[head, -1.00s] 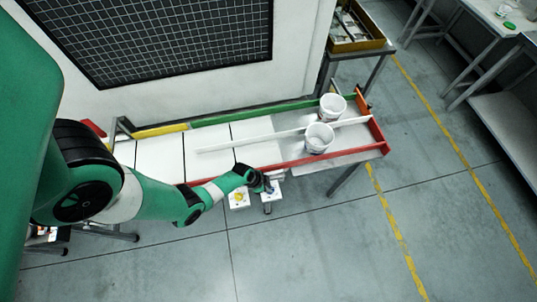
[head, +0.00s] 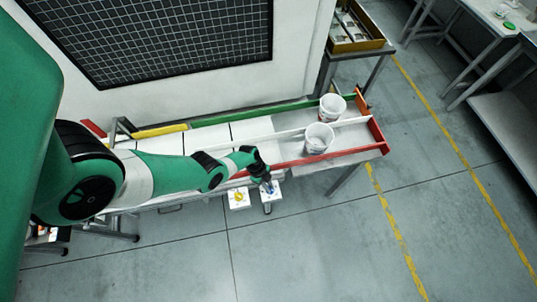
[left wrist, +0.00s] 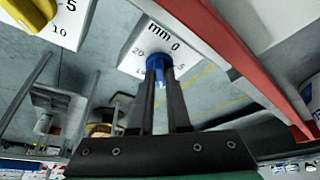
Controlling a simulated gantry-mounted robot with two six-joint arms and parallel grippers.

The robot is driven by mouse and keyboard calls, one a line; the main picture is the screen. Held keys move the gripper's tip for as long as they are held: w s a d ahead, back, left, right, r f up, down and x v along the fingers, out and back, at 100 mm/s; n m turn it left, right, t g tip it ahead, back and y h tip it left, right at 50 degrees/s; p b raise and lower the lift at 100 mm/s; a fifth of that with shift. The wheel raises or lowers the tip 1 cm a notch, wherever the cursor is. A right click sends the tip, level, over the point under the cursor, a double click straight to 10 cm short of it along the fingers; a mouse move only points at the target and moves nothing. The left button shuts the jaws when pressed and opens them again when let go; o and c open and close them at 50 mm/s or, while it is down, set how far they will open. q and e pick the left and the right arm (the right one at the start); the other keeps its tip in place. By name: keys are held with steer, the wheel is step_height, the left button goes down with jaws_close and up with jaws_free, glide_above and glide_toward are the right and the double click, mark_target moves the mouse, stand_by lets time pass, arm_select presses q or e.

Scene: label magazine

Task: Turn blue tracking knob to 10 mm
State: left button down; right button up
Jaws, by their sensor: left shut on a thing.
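The blue tracking knob (left wrist: 157,62) sits on a white dial plate (left wrist: 138,38) marked "mm", with 0, 5 and 20 legible. My left gripper (left wrist: 158,72) is shut on the blue knob, one dark finger on each side. The fingers hide part of the knob and the lower part of the scale, so I cannot tell its exact reading. In the head view the left gripper (head: 269,186) is at the white plate (head: 268,196) by the front rail. My right gripper is not in view.
A yellow knob (left wrist: 30,12) on its own plate is close by on the left; it also shows in the head view (head: 238,197). A red rail (head: 300,160) runs just behind the plates. Two white tubs (head: 319,138) stand on the conveyor table. The floor in front is clear.

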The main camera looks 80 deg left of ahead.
arm_select(q)
steer(key=shift+m, duration=0.3)
steer(key=c, duration=0.9)
jaws_free()
steer(key=shift+r, duration=0.1)
steer(key=p+v, duration=1.1)
steer(key=shift+a+r, duration=0.15)
steer(key=shift+r, duration=0.05)
